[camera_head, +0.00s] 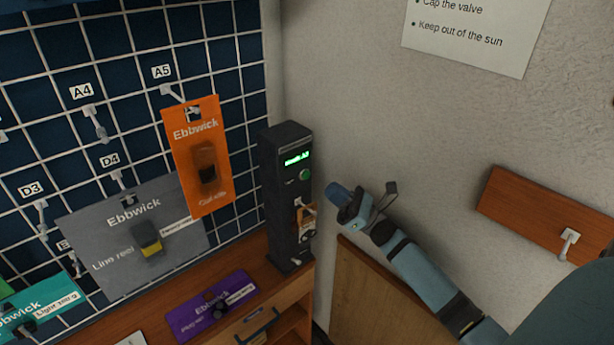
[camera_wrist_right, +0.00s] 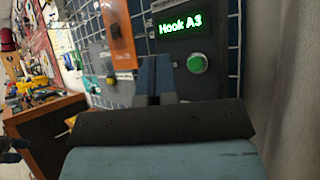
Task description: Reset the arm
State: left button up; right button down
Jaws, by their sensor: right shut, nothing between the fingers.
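My right arm (camera_head: 425,275) comes in from the lower right of the head view. My right gripper (camera_head: 338,194) is at its end, just right of the black dispenser-like box (camera_head: 275,190), apart from it in this view. In the right wrist view the two blue-grey fingers (camera_wrist_right: 155,78) are together with nothing between them. They point toward the box's front, with its green display (camera_wrist_right: 180,25) reading "Hook A3" and a round green button (camera_wrist_right: 197,63) right of the fingertips.
A grid wall (camera_head: 130,60) with labelled hooks holds orange (camera_head: 218,160) and grey (camera_head: 95,235) Ebbwick packs. A purple pack (camera_head: 190,312) lies on the wooden bench. A wooden board with a hook (camera_head: 535,210) is on the right wall.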

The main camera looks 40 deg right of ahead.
jog(key=s+a+f+m+g+h+p, duration=0.1)
jog(key=s+a+f+m+h, duration=0.45)
jog(key=m, duration=0.75)
jog(key=s+a+f+m+g+h+p, duration=0.1)
jog(key=s+a+f+m+h+p, duration=0.1)
jog(key=a+f+m+h, duration=0.8)
jog(key=s+a+f+m+g+y, duration=0.2)
jog(key=s+a+f+m+g, duration=0.1)
jog(key=s+m, duration=0.3)
jog(key=s+a+f+m+g+y+p, duration=0.1)
jog(key=s+a+f+m+g+y, duration=0.1)
jog(key=s+m, duration=0.5)
jog(key=a+f+m+g, duration=0.1)
jog(key=a+m+g, duration=0.1)
jog(key=m, duration=0.2)
jog(key=shift+s+a+f+p, duration=0.2)
jog(key=shift+a+p, duration=0.1)
jog(key=shift+a, duration=0.05)
